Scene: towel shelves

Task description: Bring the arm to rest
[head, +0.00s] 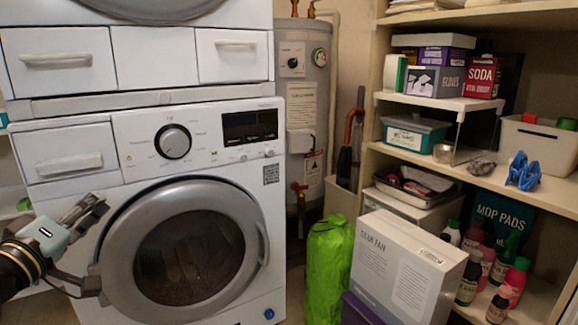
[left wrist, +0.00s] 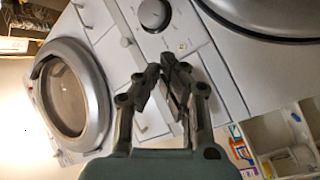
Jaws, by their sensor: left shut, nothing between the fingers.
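My left gripper (head: 88,212) is at the lower left of the head view, in front of the white washing machine (head: 75,206) and left of its round door (head: 190,255). In the left wrist view my left gripper (left wrist: 168,75) has its two dark fingers close together, with nothing held between them. Washer fronts with drawers and a dial (left wrist: 153,14) lie behind it. My right gripper is not in either view.
A second white machine (head: 130,50) is stacked above. A grey water heater (head: 305,110) stands behind. A green bag (head: 328,255) and a white fan box (head: 405,265) stand in front of the loaded shelves (head: 545,75) at right.

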